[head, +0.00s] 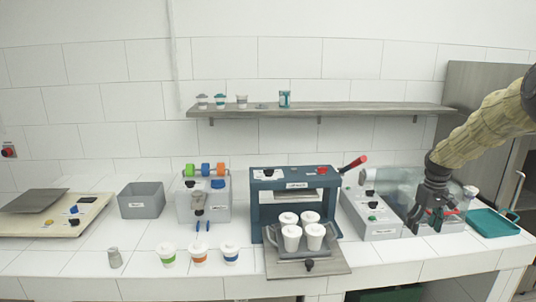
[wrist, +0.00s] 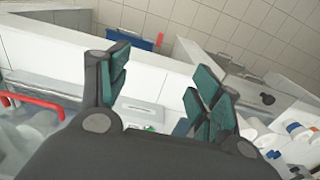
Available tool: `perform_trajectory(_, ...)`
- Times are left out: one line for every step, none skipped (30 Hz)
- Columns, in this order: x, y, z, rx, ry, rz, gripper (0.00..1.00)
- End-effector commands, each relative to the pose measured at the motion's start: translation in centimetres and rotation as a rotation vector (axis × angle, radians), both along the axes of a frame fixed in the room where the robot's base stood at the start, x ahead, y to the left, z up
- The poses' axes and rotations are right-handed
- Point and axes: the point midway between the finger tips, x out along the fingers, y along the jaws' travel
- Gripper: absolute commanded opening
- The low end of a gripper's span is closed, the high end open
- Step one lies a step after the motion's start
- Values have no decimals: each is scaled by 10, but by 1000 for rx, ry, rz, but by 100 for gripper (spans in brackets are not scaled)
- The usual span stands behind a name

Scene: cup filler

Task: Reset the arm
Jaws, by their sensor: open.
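My gripper (head: 436,218) hangs at the end of my beige-sleeved arm at the right of the head view, pointing down over the right end of the counter, in front of the clear-walled machine. In the wrist view its two green-padded fingers (wrist: 160,92) stand wide apart with nothing between them. Whether the fingers touch the machine is unclear. A white machine with a label and a green button (head: 372,212) stands just left of the gripper.
Several banded cups (head: 198,255) line the counter front. A teal tray (head: 492,224) lies right of the gripper. A shelf (head: 350,108) spans the wall. A grey bin (head: 141,205) stands left.

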Motion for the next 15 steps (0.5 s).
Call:
perform_trajectory(-2,7,-13,0,5,3,64)
perform_trajectory(-2,11,-19,-1,3,5,64)
perform_trajectory(-2,17,-28,-1,4,6,64)
perform_trajectory(-3,21,-35,-2,3,7,64)
perform_trajectory(-4,25,-42,-2,3,8,64)
perform_trajectory(-6,30,-52,-2,3,8,64)
perform_trajectory(-8,34,-60,-2,3,9,64)
perform_trajectory(-9,38,-68,-3,1,9,64)
perform_trajectory(-13,44,-79,-3,2,9,64)
perform_trajectory(-15,47,-88,-3,1,9,64)
perform_trajectory(-19,52,-98,-3,2,8,64)
perform_trajectory(-23,58,-110,-3,1,6,64)
perform_trajectory(-27,62,-121,-3,0,5,64)
perform_trajectory(-32,68,-133,-3,1,4,64)
perform_trajectory(-39,75,-149,-2,0,2,64)
